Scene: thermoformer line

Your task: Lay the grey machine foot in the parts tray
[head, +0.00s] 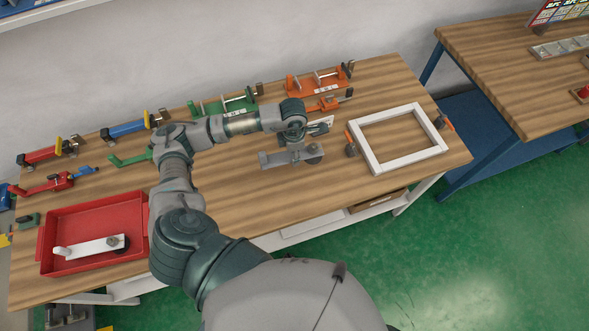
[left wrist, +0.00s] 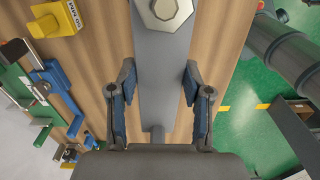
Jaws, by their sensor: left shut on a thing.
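The grey machine foot (head: 277,159), a flat bar with a round dark pad at its right end, is under my left gripper (head: 302,136) over the middle of the wooden bench. In the left wrist view my left gripper (left wrist: 159,85) has one finger on each side of the grey bar (left wrist: 160,55), shut on it. A hex nut shows on the bar at the top of that view. Whether the foot touches the bench is hard to tell. The red parts tray (head: 60,220) is at the bench's left end, with a white machine foot (head: 92,246) in it. My right gripper is out of view.
Red, blue, green and orange clamps (head: 225,103) line the back of the bench. A white frame (head: 397,137) lies at the right. Bare bench top (head: 235,195) lies between the grey foot and the tray. A second table (head: 500,60) stands at the right.

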